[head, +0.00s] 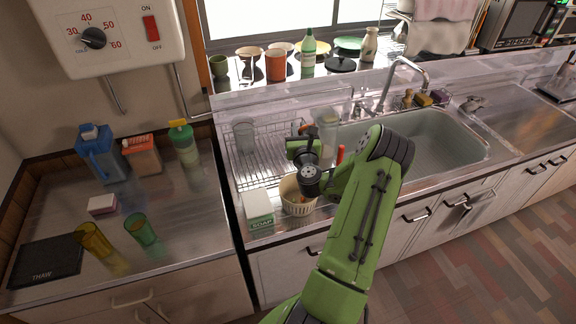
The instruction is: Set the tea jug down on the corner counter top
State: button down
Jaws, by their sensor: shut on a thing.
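My gripper (303,149) is over the dish rack beside the sink, with my green arm reaching in from below right. It is shut on what looks like the tea jug (327,124), a tall clear vessel just right of the fingers. The jug looks roughly upright; its lower part is hidden by my wrist, and I cannot see the fingers' contact or whether its base touches anything. The corner counter top (188,222) is the shiny metal surface at the left, away from my gripper.
A soap box (258,208) and basket (298,205) stand beside the rack (262,165).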

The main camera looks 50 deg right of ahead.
notch_tip(320, 180, down, 8)
jog(key=b, duration=0.3)
jog(key=shift+r, duration=0.2)
jog(key=shift+f+b, duration=0.15)
jog(key=shift+b, duration=0.25)
jog(key=c, duration=1.1)
grip_release()
